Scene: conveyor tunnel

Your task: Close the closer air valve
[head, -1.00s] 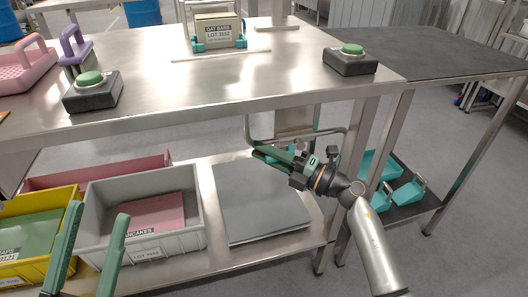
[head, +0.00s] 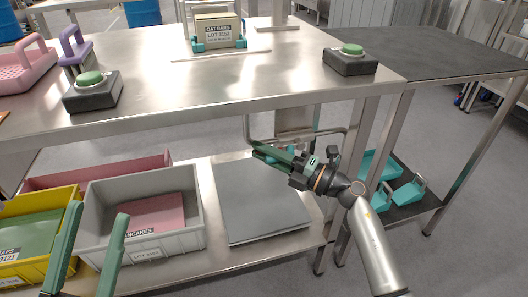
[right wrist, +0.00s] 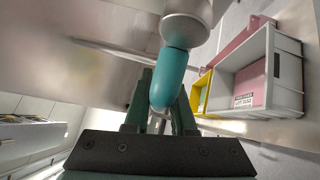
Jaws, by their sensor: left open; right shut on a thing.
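My right gripper (head: 268,153) reaches under the front edge of the steel table and is shut on a teal valve handle (right wrist: 170,78). In the right wrist view the rounded handle lies between the two green fingers and joins a grey metal body (right wrist: 186,22). In the head view the fingers and the table edge mostly hide the valve. My left gripper (head: 97,212) is open and empty at the lower left, in front of the lower shelf. A second valve cannot be made out.
The steel table (head: 180,85) carries two green push buttons (head: 90,78) (head: 351,48) and an oat bars box (head: 218,30). The lower shelf holds a grey crate (head: 150,250), a yellow crate (head: 75,195) and a grey panel (head: 262,215). A bent metal pipe (head: 247,128) runs beside my right gripper.

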